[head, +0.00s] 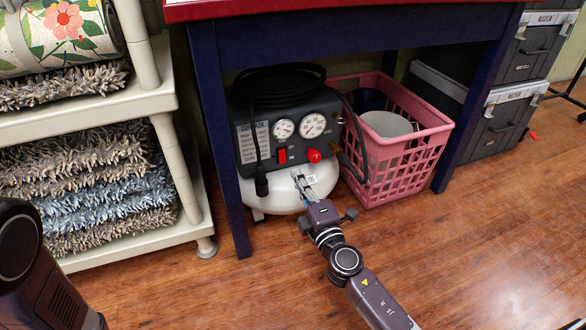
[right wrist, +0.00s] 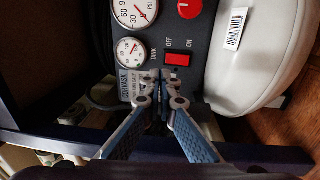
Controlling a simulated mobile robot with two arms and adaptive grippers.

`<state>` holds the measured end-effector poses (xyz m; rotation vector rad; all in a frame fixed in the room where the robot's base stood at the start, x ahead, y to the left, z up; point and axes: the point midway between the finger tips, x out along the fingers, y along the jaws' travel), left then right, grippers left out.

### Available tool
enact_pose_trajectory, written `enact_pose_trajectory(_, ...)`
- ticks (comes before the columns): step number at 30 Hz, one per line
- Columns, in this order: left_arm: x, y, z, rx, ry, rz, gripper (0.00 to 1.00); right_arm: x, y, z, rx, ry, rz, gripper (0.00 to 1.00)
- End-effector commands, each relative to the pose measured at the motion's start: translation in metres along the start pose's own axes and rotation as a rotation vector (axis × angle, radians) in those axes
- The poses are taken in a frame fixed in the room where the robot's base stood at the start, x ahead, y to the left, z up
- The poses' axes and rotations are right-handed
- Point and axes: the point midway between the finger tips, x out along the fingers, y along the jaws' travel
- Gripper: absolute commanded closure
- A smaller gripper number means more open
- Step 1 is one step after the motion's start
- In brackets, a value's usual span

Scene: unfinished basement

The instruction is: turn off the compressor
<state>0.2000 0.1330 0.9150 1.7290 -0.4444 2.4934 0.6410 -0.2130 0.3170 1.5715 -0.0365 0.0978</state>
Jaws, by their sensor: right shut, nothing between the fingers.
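The compressor (head: 255,140) stands under the table, with a dark control panel, two round gauges and a white tank. Its red switch (head: 282,156) sits low on the panel, left of a round red knob (head: 314,156). In the right wrist view the red switch (right wrist: 177,59) lies beside OFF and ON labels; its tilt cannot be told. My right gripper (head: 299,176) is shut and empty in front of the compressor, just below the panel in the head view. In the wrist view its fingertips (right wrist: 161,76) appear just below and left of the switch; contact cannot be told. My left gripper is out of view.
A pink basket (head: 425,150) stands right of the compressor. The table's blue legs (head: 222,150) frame the space, under a red-edged top (head: 330,8). A cream shelf (head: 95,110) with rugs is at left. Wooden floor (head: 480,250) is clear at front right.

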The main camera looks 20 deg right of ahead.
Motion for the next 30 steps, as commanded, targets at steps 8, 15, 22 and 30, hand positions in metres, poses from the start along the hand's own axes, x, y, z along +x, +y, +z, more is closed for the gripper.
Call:
enact_pose_trajectory(8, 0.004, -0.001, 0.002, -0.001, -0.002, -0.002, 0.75, -0.034, 0.008, 0.0, 0.0, 0.001, -0.001, 1.0)
enact_pose_trajectory(15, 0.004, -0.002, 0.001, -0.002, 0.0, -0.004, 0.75, -0.039, 0.009, 0.0, 0.0, 0.0, 0.0, 1.0)
enact_pose_trajectory(22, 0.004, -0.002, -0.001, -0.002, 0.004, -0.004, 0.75, -0.039, 0.009, 0.0, 0.0, 0.0, 0.0, 1.0)
enact_pose_trajectory(30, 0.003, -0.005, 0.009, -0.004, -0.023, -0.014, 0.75, -0.04, 0.022, -0.012, 0.044, 0.035, 0.002, 1.0)
